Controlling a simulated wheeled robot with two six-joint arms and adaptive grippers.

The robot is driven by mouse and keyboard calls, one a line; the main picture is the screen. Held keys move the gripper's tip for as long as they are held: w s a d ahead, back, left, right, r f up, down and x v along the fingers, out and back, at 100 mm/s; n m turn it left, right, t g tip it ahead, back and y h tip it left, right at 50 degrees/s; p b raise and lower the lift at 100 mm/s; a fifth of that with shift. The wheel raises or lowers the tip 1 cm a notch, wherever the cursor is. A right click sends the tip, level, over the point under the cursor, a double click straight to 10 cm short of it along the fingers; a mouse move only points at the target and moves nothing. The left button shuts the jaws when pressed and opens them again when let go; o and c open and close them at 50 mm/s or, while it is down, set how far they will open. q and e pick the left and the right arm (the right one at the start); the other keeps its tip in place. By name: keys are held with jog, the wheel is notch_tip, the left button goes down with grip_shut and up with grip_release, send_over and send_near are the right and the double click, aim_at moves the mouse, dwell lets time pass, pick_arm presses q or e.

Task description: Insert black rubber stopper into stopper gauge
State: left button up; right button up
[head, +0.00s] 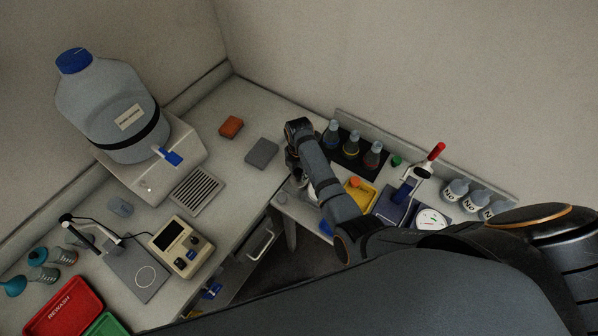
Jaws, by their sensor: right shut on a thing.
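My right arm reaches in from the lower right, and its gripper (297,170) points down over the back bench, left of the yellow tray. Its fingers are mostly hidden behind my own arm. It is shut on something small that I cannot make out. I cannot pick out a black rubber stopper. I cannot identify the stopper gauge for sure; a pale object (309,191) shows partly beside my wrist. My left gripper is not in view.
A yellow tray (367,199) holds an orange piece (354,182). Several flasks (333,132) stand on a black mat behind my arm. A red-topped tool (436,152) stands upright to the right. A large carboy (110,105) and meter (180,246) occupy the left bench.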

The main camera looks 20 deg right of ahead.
jog(key=shift+f+b, duration=0.35)
jog(key=shift+f, duration=0.6)
dwell(0.4)
jog(key=o, duration=1.5)
jog(key=shift+r, duration=0.1)
jog(key=shift+r+p, duration=0.4)
jog(key=shift+r, duration=3.55)
